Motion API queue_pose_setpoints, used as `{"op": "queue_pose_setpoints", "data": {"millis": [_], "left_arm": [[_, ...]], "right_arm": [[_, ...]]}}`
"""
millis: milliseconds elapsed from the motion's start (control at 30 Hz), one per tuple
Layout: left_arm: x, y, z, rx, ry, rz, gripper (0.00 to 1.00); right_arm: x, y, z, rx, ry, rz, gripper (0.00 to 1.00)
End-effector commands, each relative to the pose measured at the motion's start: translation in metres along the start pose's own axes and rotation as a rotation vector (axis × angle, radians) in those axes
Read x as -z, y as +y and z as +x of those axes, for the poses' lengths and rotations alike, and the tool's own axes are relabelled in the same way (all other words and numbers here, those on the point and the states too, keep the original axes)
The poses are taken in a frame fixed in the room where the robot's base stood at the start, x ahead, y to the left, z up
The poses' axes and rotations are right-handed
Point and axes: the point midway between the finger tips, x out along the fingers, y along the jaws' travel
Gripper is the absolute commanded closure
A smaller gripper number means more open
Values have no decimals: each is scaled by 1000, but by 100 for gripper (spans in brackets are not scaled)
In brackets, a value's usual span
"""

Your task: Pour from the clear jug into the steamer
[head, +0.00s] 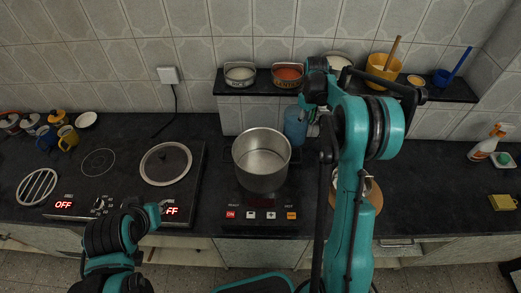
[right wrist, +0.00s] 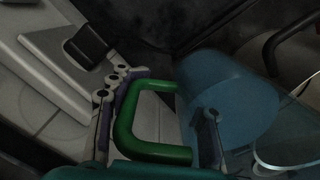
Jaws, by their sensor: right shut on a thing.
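The clear jug is see-through blue with a green handle. In the head view the jug (head: 294,126) is behind and right of the steamer, partly hidden by my right arm; it also shows in the right wrist view (right wrist: 235,105). My right gripper (right wrist: 158,118) is shut on the jug's green handle. The steamer appears as an open steel pot (head: 262,163), upright on a hot plate, with no contents that I can make out. The jug's spout and fill level are unclear. My left arm is at the lower left in the head view, but its gripper fingers do not show.
A two-plate cooker (head: 130,180) with a lid on one plate is left of the steamer. A wall shelf (head: 255,90) holds bowls and a yellow pot (head: 381,72). Mugs stand at far left. A spray bottle (head: 485,147) and a sponge (head: 503,202) are at far right.

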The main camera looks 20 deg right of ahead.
Motion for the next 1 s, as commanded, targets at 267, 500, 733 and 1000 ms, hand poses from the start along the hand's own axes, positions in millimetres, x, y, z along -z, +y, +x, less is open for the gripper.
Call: {"op": "queue_pose_setpoints", "data": {"millis": [267,500,733,1000], "left_arm": [[-12,0,17,0,0,0,72],[-12,0,17,0,0,0,72],[-7,0,11,0,0,0,72],[12,0,-16,0,0,0,72]], "right_arm": [[0,-1,41,0,0,0,100],[0,-1,44,0,0,0,100],[0,-2,34,-8,4,-4,100],[-1,-4,-15,-98,7,-5,100]]}}
